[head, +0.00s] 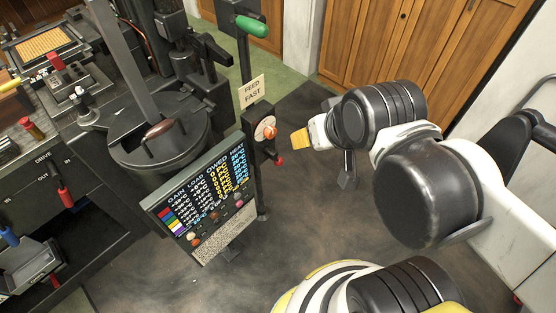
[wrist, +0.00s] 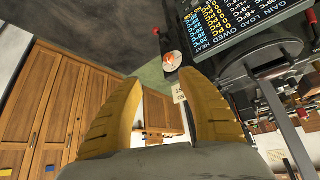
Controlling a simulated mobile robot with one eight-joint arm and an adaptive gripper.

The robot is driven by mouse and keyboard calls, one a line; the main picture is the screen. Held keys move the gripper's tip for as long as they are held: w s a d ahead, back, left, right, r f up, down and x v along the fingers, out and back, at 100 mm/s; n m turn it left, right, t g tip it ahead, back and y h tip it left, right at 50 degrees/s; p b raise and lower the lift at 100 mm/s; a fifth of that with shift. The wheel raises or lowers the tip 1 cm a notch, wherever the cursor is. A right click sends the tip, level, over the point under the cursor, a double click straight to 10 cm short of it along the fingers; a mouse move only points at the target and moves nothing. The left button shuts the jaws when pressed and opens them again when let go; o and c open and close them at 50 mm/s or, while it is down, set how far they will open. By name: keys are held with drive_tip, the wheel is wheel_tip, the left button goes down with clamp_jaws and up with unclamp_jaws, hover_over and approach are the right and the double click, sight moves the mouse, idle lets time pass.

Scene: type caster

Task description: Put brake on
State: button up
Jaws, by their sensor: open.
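No label reading "brake" is legible, so I cannot tell which control is the brake. A pale round dial with an orange knob (head: 266,130) sits on a dark post, with a small red-tipped lever (head: 279,160) below it. The dial also shows in the wrist view (wrist: 172,61), beyond my fingertips. A green-handled lever (head: 252,26) is higher on the same post. My gripper (head: 298,139) has yellow fingers and is just right of the dial, apart from it. In the wrist view my gripper (wrist: 160,82) is open, with nothing between its fingers.
A display panel (head: 205,203) stands left of and below the dial. A "FEED FAST" sign (head: 252,91) is above the dial. The machine at left has a red-handled lever (head: 65,198) and a blue-handled lever (head: 9,238). Wooden cabinets (head: 400,45) stand behind. Floor beneath my gripper is clear.

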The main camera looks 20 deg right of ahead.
drive_tip(key=shift+c, duration=0.5)
drive_tip(key=shift+w, duration=0.1)
drive_tip(key=c, duration=0.6)
drive_tip(key=shift+w+r, duration=0.1)
drive_tip(key=shift+w, duration=0.25)
clamp_jaws()
drive_tip(key=w+d+f+n+g+y+b, duration=0.1)
drive_tip(key=w+d+f, duration=0.15)
drive_tip(key=w, duration=0.45)
drive_tip(key=w+d+f+g+y+b, duration=0.1)
drive_tip(key=w+f, duration=0.3)
drive_tip(key=w, duration=0.3)
drive_tip(key=w+d+f+n+g+y+b, duration=0.1)
drive_tip(key=w+d+f, duration=0.1)
drive_tip(key=w+f, duration=0.35)
drive_tip(key=w+d+f+n+g+y+b, duration=0.15)
drive_tip(key=w+d+f, duration=0.25)
drive_tip(key=w+f, duration=0.45)
drive_tip(key=d+f+n+y+b, duration=0.1)
drive_tip(key=d+f, duration=0.1)
drive_tip(key=f, duration=0.7)
drive_tip(key=d+f+y, duration=0.1)
drive_tip(key=d+f, duration=0.2)
drive_tip(key=f, duration=0.5)
drive_tip(key=s+a+r+b+x, duration=0.1)
drive_tip(key=b+x, duration=0.5)
drive_tip(key=x, duration=0.7)
drive_tip(key=shift+a, duration=0.7)
